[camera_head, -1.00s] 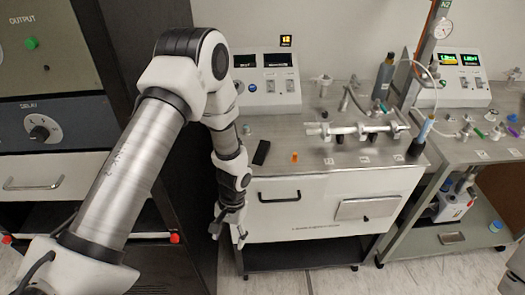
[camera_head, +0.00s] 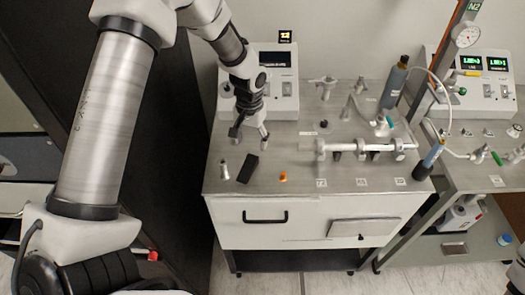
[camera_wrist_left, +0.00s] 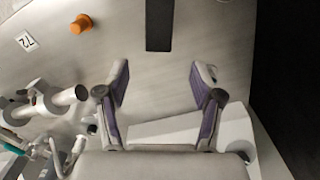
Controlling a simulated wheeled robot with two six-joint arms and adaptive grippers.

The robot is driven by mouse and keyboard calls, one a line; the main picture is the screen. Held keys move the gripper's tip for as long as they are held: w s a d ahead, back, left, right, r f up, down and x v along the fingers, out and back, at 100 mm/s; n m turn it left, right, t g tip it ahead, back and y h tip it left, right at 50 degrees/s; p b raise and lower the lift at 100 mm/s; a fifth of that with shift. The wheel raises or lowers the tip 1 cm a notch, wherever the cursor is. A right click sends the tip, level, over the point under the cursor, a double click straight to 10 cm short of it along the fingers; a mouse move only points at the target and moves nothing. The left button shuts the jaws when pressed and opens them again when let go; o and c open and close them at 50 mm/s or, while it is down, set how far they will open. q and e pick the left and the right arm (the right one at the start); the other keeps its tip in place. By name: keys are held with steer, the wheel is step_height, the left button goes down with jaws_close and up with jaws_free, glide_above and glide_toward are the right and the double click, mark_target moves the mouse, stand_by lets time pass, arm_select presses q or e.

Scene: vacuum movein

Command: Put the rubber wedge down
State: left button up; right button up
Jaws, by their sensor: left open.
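The black oblong block, which looks like the rubber wedge (camera_head: 248,169), lies flat on the steel bench top near its left front. My left gripper (camera_head: 250,141) is over the bench just behind the block, fingers pointing down. In the left wrist view the block (camera_wrist_left: 159,25) lies beyond the open fingertips (camera_wrist_left: 160,74), roughly in line with the gap between them. The fingers are apart, with nothing between them, and do not touch the block. My right gripper is not in view.
An orange cap (camera_head: 283,177) stands right of the block, and a small metal cylinder (camera_head: 223,170) stands left of it. A control box (camera_head: 285,85) stands behind. The front strip is mostly clear.

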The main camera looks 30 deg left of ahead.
mark_target(251, 160)
arm_select(q)
steer(key=shift+s+f, duration=0.2)
steer(key=shift+f, duration=0.15)
steer(key=shift+s+d+f+p, duration=0.15)
steer(key=shift+s+f+p, duration=0.95)
steer(key=shift+p, duration=0.15)
steer(key=f, duration=0.1)
steer(key=w+f, duration=0.1)
steer(key=f, duration=0.2)
steer(key=shift+w+f+p, duration=0.1)
steer(key=shift+w+p, duration=0.2)
steer(key=shift+s, duration=0.2)
steer(key=shift+c, duration=0.6)
steer(key=shift+s+r, duration=0.15)
steer(key=shift+r, duration=0.1)
steer(key=c, duration=1.1)
jaws_close()
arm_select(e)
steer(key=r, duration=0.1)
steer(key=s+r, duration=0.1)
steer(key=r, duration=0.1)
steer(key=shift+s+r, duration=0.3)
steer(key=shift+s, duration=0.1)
